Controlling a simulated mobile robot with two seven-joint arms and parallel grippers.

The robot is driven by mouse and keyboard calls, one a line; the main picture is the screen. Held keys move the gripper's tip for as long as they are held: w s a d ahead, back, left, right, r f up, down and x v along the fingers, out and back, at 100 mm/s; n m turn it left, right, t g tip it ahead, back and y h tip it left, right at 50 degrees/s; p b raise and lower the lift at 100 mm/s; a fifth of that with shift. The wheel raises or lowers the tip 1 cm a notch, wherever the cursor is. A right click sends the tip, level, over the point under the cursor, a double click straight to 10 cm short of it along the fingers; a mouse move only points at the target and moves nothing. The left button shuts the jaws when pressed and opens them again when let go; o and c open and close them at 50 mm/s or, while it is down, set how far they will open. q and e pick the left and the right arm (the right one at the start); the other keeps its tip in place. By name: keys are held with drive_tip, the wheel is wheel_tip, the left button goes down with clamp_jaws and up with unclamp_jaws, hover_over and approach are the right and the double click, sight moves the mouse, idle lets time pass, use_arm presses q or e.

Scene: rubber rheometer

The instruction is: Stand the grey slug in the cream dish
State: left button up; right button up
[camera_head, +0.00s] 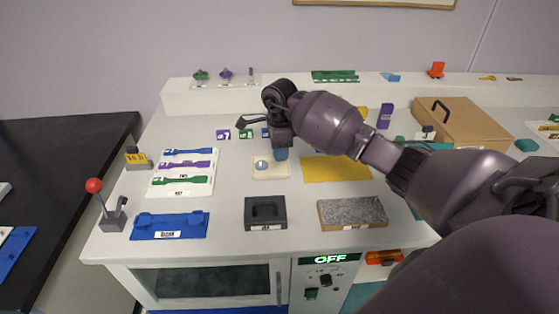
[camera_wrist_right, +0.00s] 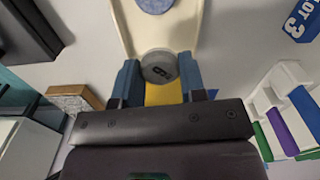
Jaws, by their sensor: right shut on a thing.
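The cream dish (camera_head: 258,175) lies flat on the white bench, near its middle. A round blue-grey disc (camera_head: 261,165) is in its left part; the disc also shows at the top of the right wrist view (camera_wrist_right: 155,4). My right gripper (camera_head: 281,155) is over the dish's right part, fingers pointing down. In the right wrist view its blue fingers (camera_wrist_right: 159,80) are shut on the grey slug (camera_wrist_right: 159,66), whose round marked end faces the camera. The slug overlaps the end of the dish (camera_wrist_right: 118,20); I cannot tell whether it touches. My left gripper is not in view.
A yellow mat (camera_head: 337,169) lies right of the dish. A dark grey block (camera_head: 265,213), a speckled slab (camera_head: 352,212) and a blue tray (camera_head: 170,225) are along the front. A white rack (camera_head: 203,187) with coloured tools stands left. A cardboard box (camera_head: 468,122) is at back right.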

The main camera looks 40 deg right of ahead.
sight(280, 167)
drive_tip(key=shift+f, duration=2.05)
drive_tip(key=shift+f+b, duration=0.2)
drive_tip(key=shift+b, duration=0.1)
drive_tip(key=o, duration=0.6)
drive_tip(key=shift+r, duration=0.2)
wheel_tip(280, 167, up, 12)
drive_tip(key=shift+r+p, duration=0.1)
drive_tip(key=shift+p, duration=0.4)
drive_tip(key=shift+a, duration=0.1)
